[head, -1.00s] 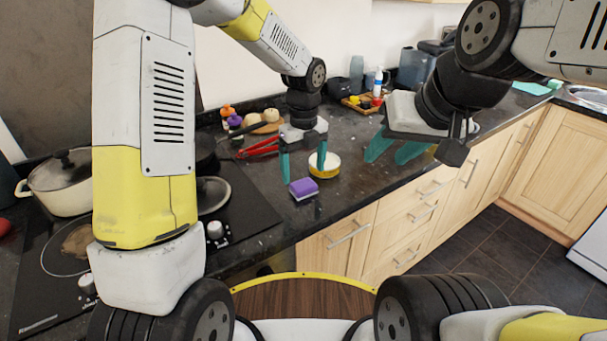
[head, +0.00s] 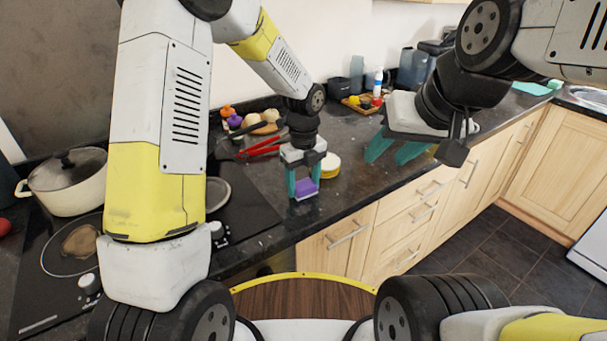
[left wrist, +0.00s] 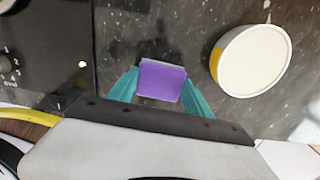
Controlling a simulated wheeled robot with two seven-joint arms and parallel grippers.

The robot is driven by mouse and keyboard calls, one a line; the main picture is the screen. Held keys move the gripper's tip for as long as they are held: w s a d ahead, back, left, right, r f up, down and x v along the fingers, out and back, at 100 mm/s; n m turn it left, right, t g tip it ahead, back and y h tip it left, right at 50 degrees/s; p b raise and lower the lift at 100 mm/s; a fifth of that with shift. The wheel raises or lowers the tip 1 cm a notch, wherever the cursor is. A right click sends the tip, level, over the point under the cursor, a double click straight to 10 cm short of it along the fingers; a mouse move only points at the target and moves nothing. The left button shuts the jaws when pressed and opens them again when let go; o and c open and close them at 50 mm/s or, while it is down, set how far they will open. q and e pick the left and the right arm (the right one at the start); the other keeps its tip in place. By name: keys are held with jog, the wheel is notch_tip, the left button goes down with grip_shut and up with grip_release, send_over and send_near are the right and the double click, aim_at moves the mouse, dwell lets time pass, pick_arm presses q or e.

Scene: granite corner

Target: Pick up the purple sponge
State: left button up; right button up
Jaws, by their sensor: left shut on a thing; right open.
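The purple sponge (head: 306,188) is at the dark countertop's front part, between the teal fingers of my left gripper (head: 304,186). In the left wrist view the sponge (left wrist: 162,81) shows its purple face and a pale far edge, with a finger of the left gripper (left wrist: 160,88) on each side. The left gripper is shut on it. I cannot tell whether the sponge still touches the counter. My right gripper (head: 396,151) is open and empty, over the counter to the right.
A white and yellow round tub (head: 330,165) stands just right of the sponge; it also shows in the left wrist view (left wrist: 252,61). Red tongs (head: 262,149) lie behind. A cream pot (head: 66,182) stands on the hob at left. The counter's front edge is close.

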aim_at(304, 184)
pick_arm(q)
jog(key=shift+r, duration=0.55)
notch_tip(304, 184, up, 2)
jog(key=shift+r, duration=0.15)
jog(key=s+d+r, duration=0.1)
jog(key=s+d, duration=0.1)
jog(key=s, duration=1.4)
jog(key=shift+r, duration=0.3)
jog(key=o, duration=0.5)
jog(key=c, duration=0.4)
jog(key=shift+o, duration=0.2)
